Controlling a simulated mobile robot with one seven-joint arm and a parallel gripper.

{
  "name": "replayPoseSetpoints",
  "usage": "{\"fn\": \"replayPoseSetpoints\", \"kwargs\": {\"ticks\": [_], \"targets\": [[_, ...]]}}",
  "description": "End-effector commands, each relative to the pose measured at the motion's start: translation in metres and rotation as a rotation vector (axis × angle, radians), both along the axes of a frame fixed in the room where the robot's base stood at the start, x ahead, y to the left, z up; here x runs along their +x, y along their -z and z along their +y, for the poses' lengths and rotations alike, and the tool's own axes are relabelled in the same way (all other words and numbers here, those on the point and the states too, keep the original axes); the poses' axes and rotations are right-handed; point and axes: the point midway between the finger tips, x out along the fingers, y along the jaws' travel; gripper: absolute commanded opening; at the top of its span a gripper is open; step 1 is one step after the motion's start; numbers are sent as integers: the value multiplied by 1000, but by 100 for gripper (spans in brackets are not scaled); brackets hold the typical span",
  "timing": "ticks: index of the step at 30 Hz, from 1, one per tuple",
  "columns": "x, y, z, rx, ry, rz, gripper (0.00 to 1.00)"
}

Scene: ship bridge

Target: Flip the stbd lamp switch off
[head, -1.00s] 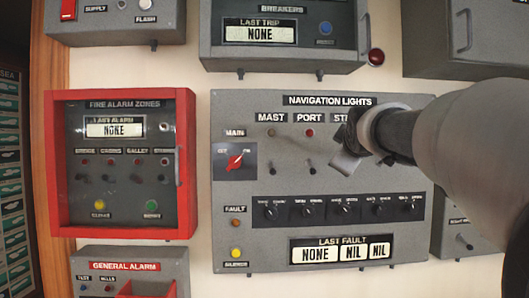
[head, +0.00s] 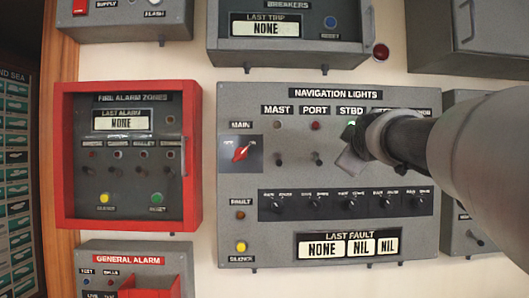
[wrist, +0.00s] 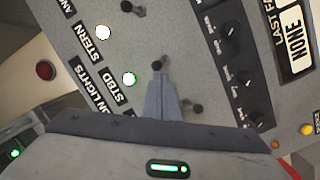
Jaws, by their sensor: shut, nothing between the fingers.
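The navigation lights panel (head: 232,200) fills the middle of the head view. Its STBD label (head: 351,110) has a lit green lamp (head: 351,125) under it. My gripper (head: 350,161) is in front of the panel just below that lamp and hides the stbd switch there. In the wrist view, my shut, empty gripper (wrist: 161,78) points at the stbd switch (wrist: 157,65), a small dark toggle right at the fingertips. I cannot tell whether they touch. The stbd lamp (wrist: 129,78) shows bright with a green edge beside its label.
The port switch (wrist: 197,108) is close beside the fingers. The stern lamp (wrist: 102,32) is on the other side. A row of dark knobs (head: 345,203) runs below the switches. The red fire alarm box (head: 70,160) stands out at the left.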

Motion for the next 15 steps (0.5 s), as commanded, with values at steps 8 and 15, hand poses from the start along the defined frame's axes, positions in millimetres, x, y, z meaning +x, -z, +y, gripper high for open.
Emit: {"fn": "replayPoseSetpoints", "kwargs": {"ticks": [8,15], "targets": [[-1,13,-2,2,2,4,0],[-2,26,-1,1,2,5,0]]}}
